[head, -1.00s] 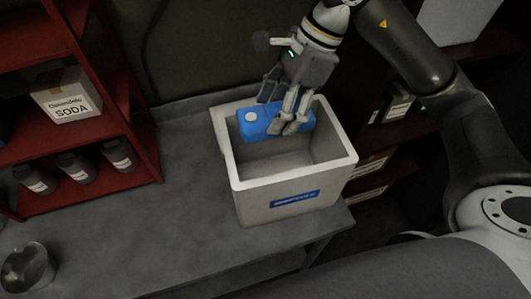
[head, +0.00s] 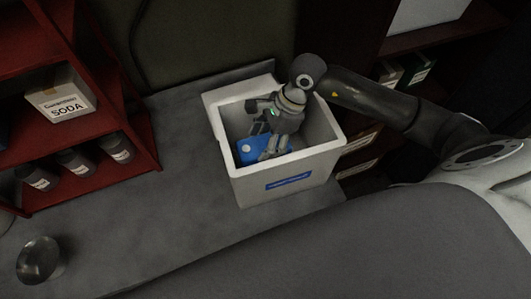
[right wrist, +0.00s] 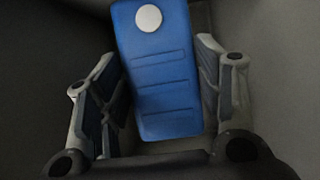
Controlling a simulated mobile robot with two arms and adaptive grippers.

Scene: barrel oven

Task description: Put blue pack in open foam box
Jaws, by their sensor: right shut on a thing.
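The open foam box (head: 258,192) is white with a blue label on its front wall and stands on the grey counter. The blue pack (head: 247,151) is inside the box's opening, below the rim, and partly hidden by my right gripper (head: 266,152). My right gripper reaches down into the box and is shut on the pack. In the right wrist view the blue pack (right wrist: 160,90), with a round white cap, lies between the two fingers, slightly tilted. I cannot tell whether the pack touches the box floor. My left gripper is not in view.
A red shelf (head: 140,160) at the left holds a soda carton (head: 62,100) and several dark bottles (head: 75,163). A metal cup (head: 40,258) stands at the front left of the counter (head: 160,215). The counter between cup and box is clear. Dark shelves with boxes stand at the right.

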